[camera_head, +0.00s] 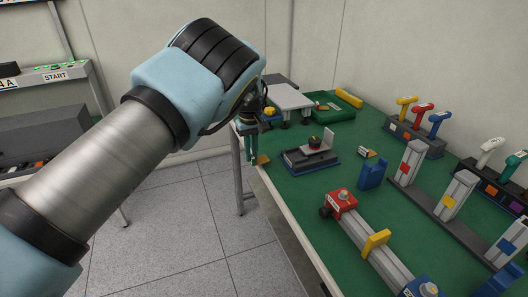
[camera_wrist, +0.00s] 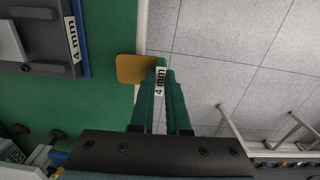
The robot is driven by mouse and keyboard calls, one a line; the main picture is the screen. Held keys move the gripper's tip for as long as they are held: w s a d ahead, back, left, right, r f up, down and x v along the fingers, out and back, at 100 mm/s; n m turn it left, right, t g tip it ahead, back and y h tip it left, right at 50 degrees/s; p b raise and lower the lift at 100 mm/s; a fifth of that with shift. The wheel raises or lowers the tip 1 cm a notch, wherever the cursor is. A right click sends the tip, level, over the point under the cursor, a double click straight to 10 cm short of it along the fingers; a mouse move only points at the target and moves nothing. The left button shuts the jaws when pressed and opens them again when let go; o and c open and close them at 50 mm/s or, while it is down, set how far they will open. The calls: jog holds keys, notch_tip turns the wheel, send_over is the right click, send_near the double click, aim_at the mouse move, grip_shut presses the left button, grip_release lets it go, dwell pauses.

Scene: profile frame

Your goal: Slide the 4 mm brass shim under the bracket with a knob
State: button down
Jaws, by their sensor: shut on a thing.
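The brass shim (camera_wrist: 135,68) is a small flat plate with a green grip tab marked "4 mm". My gripper (camera_wrist: 161,82) is shut on that tab. The shim sticks out left from the fingertips, over the table's edge; its height above the table is hard to judge. In the head view the gripper (camera_head: 252,152) and shim (camera_head: 263,159) are at the table's left edge, apart from and left of the bracket. The grey bracket (camera_head: 322,139) with a dark knob (camera_head: 314,142) stands on a dark base (camera_head: 304,160). The base's "4 mm" label (camera_wrist: 73,40) shows in the wrist view.
A white raised plate (camera_head: 290,97) and a green tray (camera_head: 331,108) stand behind the bracket. A blue block (camera_head: 372,175), a rail with a red end clamp (camera_head: 341,201) and coloured-handled tools (camera_head: 407,103) are to the right. Green mat is clear between shim and base.

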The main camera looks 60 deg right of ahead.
jog(key=shift+m, duration=0.3)
jog(key=s, duration=0.1)
jog(key=s+d, duration=0.1)
jog(key=s, duration=0.2)
jog(key=shift+d+r, duration=0.2)
jog(key=shift+d, duration=0.05)
jog(key=shift+s+a, duration=0.1)
jog(key=shift+s, duration=0.05)
jog(key=shift+s+d, duration=0.8)
jog(key=shift+d, duration=0.35)
jog(key=shift+w+a+b, duration=0.4)
jog(key=shift+w+a, duration=0.05)
jog(key=shift+a, duration=0.15)
dwell(2.8)
jog(key=w+a, duration=0.5)
jog(key=a, duration=0.2)
dwell(1.3)
dwell(0.4)
